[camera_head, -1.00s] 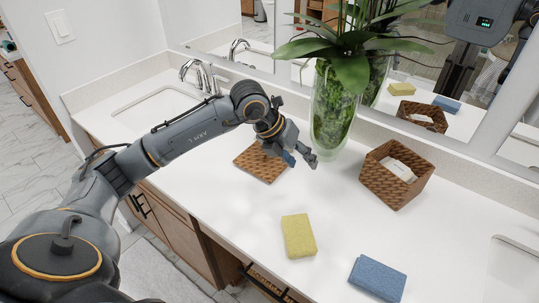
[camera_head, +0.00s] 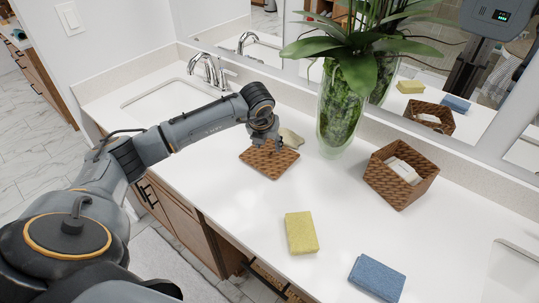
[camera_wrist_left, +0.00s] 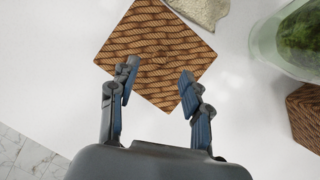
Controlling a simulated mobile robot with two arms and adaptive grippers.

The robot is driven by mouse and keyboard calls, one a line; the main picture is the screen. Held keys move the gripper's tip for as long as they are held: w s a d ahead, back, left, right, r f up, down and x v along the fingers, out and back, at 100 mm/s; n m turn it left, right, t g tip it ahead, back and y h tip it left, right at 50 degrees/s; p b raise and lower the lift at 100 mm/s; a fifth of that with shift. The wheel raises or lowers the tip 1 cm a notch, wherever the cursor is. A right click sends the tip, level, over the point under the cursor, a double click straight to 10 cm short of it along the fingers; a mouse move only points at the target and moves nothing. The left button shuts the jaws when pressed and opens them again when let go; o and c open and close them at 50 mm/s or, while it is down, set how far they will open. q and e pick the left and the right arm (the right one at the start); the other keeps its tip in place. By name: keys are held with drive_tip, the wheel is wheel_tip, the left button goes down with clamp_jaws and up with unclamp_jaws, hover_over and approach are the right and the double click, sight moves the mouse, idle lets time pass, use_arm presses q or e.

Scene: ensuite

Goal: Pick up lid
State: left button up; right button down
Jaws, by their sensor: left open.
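The lid is a flat, square, brown woven piece (camera_head: 262,163) lying on the white counter, left of the glass vase. In the left wrist view the lid (camera_wrist_left: 155,50) lies ahead of the fingers, with its near corner between them. My left gripper (camera_head: 268,146) is over the lid in the head view and hides part of it. In the left wrist view the left gripper (camera_wrist_left: 156,88) is open, with its blue-padded fingers apart and nothing held between them. I cannot tell whether the fingertips touch the lid. My right gripper is not in view.
A pale cloth or sponge-like piece (camera_head: 290,139) lies just behind the lid. A glass vase with a plant (camera_head: 338,115) and a woven basket (camera_head: 399,180) stand to the right. A yellow sponge (camera_head: 301,233) and a blue sponge (camera_head: 377,278) lie in front. A sink (camera_head: 165,98) is at left.

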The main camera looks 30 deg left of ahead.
sight(269, 150)
use_arm(q)
drive_tip(key=p+x, duration=0.1)
drive_tip(key=x, duration=0.2)
drive_tip(key=shift+w+a+f, duration=0.15)
drive_tip(key=shift+w+f, duration=0.25)
drive_tip(key=shift+f, duration=0.2)
drive_tip(key=shift+c, duration=0.4)
clamp_jaws()
drive_tip(key=shift+r, duration=0.1)
